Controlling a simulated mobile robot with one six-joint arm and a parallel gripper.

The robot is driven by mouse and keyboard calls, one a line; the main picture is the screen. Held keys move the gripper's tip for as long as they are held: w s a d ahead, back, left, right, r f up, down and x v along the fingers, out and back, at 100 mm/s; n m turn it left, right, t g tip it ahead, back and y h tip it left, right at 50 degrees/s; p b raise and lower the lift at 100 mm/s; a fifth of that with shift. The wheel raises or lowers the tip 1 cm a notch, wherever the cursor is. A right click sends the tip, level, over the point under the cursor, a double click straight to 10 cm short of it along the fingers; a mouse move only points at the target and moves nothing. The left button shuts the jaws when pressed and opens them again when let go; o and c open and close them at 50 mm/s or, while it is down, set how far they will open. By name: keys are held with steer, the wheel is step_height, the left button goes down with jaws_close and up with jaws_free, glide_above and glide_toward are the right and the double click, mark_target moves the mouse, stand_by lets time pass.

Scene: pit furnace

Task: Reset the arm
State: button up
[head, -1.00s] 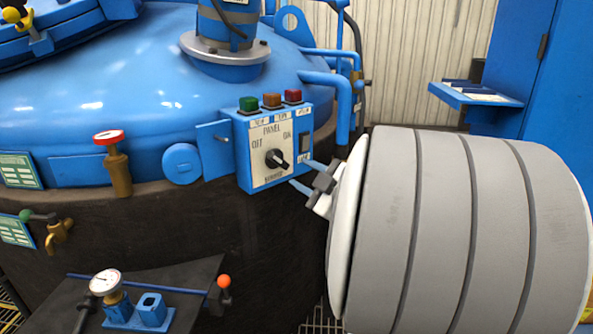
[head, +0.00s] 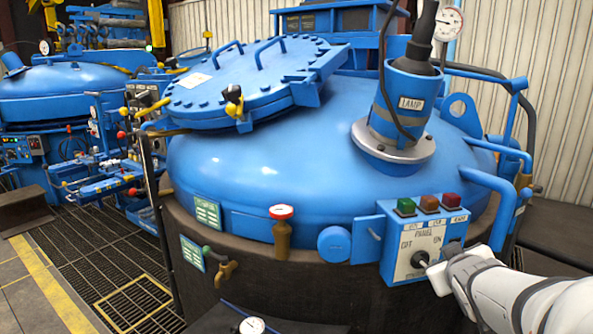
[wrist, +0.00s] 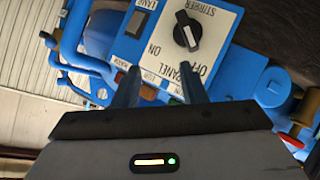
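My gripper (wrist: 160,85) is open, with its two fingers apart and nothing seen between them. In the wrist view it faces the control panel (wrist: 215,70), which appears upside down with its black knob (wrist: 187,31). In the head view my arm comes in from the lower right. Its white wrist end is in front of the lower right part of the control panel (head: 412,246), beside the black knob (head: 420,259). The fingers are mostly hidden there. I cannot tell whether they touch the panel.
The blue furnace dome (head: 290,160) fills the middle, with a bolted lid (head: 250,85) and a lamp unit (head: 402,105). Blue pipes (head: 500,190) stand right of the panel. A red-topped valve (head: 281,228) is on the left. A grated floor (head: 105,265) lies beyond.

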steer(key=s+a+r+m+g+y+p, duration=0.1)
steer(key=s+a+r+g+y+p, duration=0.1)
steer(key=s+a+p, duration=0.4)
steer(key=s+a+r+m+g+y+p, duration=0.2)
steer(key=s+a+r+g+p, duration=0.2)
steer(key=s+a+g+p, duration=0.3)
steer(key=s+a, duration=0.2)
steer(key=s, duration=0.2)
steer(key=shift+a+r+g, duration=0.15)
steer(key=shift+a+g, duration=0.15)
steer(key=shift+a, duration=0.1)
